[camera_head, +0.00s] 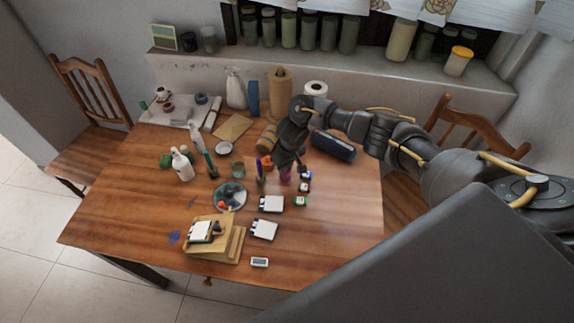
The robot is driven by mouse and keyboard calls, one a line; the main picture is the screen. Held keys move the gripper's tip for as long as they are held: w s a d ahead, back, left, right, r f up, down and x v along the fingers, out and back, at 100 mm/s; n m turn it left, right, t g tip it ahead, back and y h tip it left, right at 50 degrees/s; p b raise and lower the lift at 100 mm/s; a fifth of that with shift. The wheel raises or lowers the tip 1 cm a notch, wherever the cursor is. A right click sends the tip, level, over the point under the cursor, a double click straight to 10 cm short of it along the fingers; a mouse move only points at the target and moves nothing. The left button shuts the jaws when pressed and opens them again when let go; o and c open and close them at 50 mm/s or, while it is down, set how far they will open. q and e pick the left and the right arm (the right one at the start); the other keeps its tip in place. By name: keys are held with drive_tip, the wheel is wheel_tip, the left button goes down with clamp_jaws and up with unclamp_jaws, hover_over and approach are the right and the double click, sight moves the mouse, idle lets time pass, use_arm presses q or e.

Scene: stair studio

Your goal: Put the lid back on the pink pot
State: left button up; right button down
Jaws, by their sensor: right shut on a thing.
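The pink pot (286,175) is a small magenta pot on the wooden table, right of the middle of the objects. My right gripper (284,163) points down directly over it, its arm coming in from the right. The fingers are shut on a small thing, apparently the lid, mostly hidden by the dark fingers. I cannot tell whether the held thing touches the pot. My left gripper is not in view.
Small paint pots (304,188) stand just right of the pink pot. Left of it are brushes (260,175) and a round palette (240,202). White cards (271,204) lie in front. A dark blue case (333,146) lies behind right. The table's right front (345,220) is clear.

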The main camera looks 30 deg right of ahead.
drive_tip(key=shift+p, duration=0.45)
idle(0.3)
idle(0.3)
drive_tip(key=c, duration=1.3)
unclamp_jaws()
drive_tip(key=o, duration=0.5)
drive_tip(key=shift+c, duration=0.2)
wheel_tip(320, 180, up, 7)
drive_tip(key=p, duration=0.8)
